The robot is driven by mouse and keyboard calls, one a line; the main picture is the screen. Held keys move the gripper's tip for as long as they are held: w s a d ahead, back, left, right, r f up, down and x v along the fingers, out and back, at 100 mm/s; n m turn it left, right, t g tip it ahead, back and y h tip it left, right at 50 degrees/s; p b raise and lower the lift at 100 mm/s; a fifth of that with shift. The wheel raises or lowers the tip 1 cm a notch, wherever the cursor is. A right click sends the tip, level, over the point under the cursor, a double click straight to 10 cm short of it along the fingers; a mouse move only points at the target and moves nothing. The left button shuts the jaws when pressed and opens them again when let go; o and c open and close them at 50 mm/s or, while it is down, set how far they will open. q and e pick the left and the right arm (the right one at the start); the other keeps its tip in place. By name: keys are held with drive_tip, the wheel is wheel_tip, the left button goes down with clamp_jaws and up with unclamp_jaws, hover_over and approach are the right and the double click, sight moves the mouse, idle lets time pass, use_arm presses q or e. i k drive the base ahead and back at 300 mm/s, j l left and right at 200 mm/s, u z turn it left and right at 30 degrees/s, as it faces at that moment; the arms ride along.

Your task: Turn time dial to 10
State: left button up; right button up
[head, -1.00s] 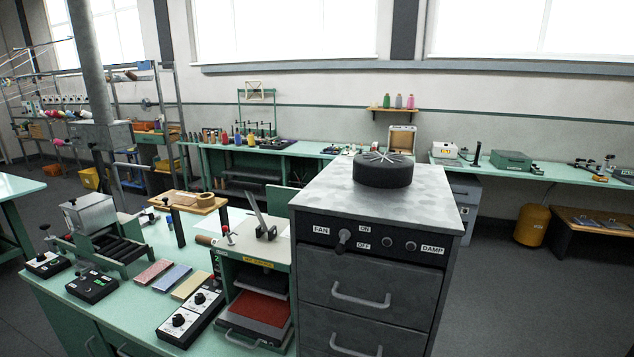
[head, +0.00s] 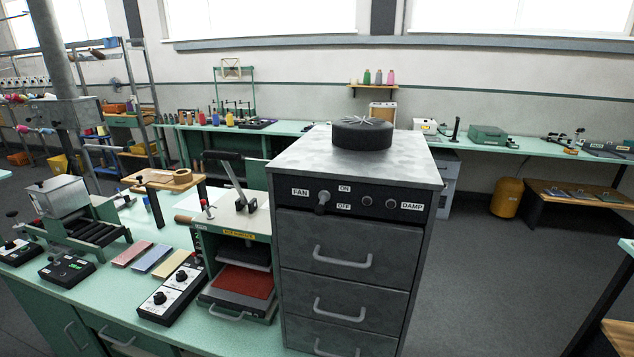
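A white-faced control box (head: 172,290) lies on the green bench, beside the heat press (head: 233,226) with its red pad. It carries two black round dials, an upper dial (head: 182,276) and a lower dial (head: 159,298). Their labels and pointer settings are too small to read, so I cannot tell which is the time dial. Two black boxes with knobs, one at the far left (head: 17,251) and one nearer (head: 67,269), also sit on the bench. Neither of my grippers is in view.
A grey drawer cabinet (head: 345,237) with a fan switch (head: 322,198) stands right of the press. Pink, blue and tan blocks (head: 151,258) lie left of the control box. Open floor (head: 480,270) is to the right. A table edge (head: 618,333) shows at lower right.

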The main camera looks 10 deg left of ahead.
sight(181, 275)
drive_tip(key=u, duration=1.25)
